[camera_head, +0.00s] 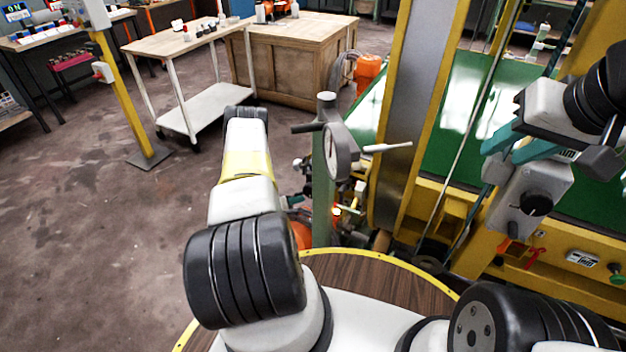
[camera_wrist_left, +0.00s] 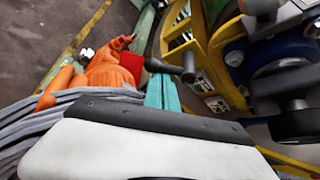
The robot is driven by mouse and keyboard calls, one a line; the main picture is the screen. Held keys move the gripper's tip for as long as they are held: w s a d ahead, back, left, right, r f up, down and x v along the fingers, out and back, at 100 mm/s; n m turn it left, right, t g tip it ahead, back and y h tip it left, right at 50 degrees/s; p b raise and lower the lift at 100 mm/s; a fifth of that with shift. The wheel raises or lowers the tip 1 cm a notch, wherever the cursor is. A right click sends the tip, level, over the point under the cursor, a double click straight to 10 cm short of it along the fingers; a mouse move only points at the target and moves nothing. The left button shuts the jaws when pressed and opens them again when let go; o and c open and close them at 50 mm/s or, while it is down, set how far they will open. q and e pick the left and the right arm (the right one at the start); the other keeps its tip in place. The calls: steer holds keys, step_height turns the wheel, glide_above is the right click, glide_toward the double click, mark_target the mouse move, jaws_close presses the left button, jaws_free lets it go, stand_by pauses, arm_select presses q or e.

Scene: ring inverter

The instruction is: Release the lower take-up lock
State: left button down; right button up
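My left gripper's teal fingers (camera_wrist_left: 163,92) show in the left wrist view, close together with no clear gap and nothing visibly held. A dark crank-like lever (camera_wrist_left: 172,68) with a rounded end lies just beyond their tips; I cannot tell whether they touch. A red block (camera_wrist_left: 131,64) is left of it. In the head view my left arm hides most of this gripper. My right gripper (camera_head: 508,160) has teal fingers beside a grey box with a black knob (camera_head: 536,204); its grip is unclear. I cannot tell which part is the lower take-up lock.
A green post (camera_head: 323,190) carries a round dial (camera_head: 339,152) and side handles close to my left arm. A yellow machine frame with a green belt (camera_head: 468,100) fills the right side. A red lever (camera_head: 535,258) sits on its lower panel.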

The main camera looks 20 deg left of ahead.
arm_select(q)
steer(key=shift+a+r, duration=0.3)
steer(key=shift+w+a+r, duration=0.1)
steer(key=shift+a+r, duration=0.1)
steer(key=shift+r, duration=0.05)
stand_by(0.5)
